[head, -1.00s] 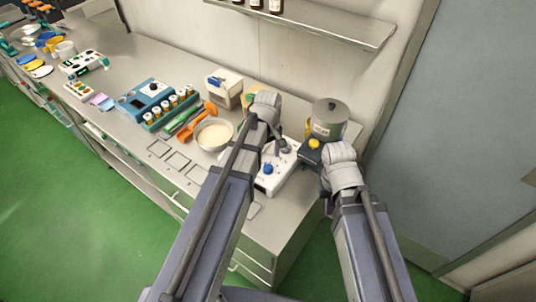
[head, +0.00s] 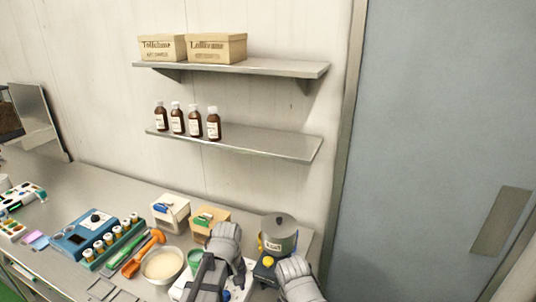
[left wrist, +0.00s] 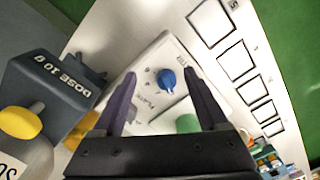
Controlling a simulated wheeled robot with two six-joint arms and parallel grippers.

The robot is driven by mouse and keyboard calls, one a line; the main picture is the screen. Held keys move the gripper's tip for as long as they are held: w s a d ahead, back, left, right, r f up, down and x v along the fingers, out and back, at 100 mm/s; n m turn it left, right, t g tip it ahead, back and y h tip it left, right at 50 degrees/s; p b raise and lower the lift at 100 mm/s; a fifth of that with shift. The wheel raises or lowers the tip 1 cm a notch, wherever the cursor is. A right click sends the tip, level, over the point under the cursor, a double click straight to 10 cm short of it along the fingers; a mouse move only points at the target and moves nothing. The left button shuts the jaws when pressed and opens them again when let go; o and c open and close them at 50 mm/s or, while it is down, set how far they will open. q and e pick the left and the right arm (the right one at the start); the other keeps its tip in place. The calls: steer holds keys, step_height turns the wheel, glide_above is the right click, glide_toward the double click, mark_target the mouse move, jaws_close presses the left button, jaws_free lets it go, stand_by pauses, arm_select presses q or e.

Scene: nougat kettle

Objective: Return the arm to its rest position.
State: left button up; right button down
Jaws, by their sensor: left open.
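My left gripper (left wrist: 161,78) is open and empty in the left wrist view. It is above a white plate unit (left wrist: 148,66) with a blue knob (left wrist: 166,80). In the head view my left forearm and wrist stand over this unit (head: 240,266) and cover much of it; the fingers are hidden there. My right wrist shows at the bottom of the head view beside the dark dispenser (head: 264,273); its fingers cannot be seen. The grey lidded kettle (head: 279,238) stands just behind the dispenser.
Two small bins (head: 170,212) stand behind. Shelves (head: 240,142) with bottles and boxes hang on the wall. A grey door (head: 430,150) is at right.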

arm_select(q)
steer(key=s+d+f+m+b, duration=0.1)
steer(key=s+d+f+m, duration=0.1)
steer(key=s+m, duration=0.1)
steer(key=s+d+f+m+b, duration=0.2)
steer(key=s+m, duration=0.1)
steer(key=s, duration=0.1)
steer(key=s+d+f+m+y+b, duration=0.1)
steer(key=s+d+f+m, duration=0.1)
steer(key=s+d+m, duration=0.1)
steer(key=shift+s+f+m+b, duration=0.1)
steer(key=shift+s+m+b, duration=0.3)
steer(key=shift+s, duration=0.2)
steer(key=shift+d, duration=0.1)
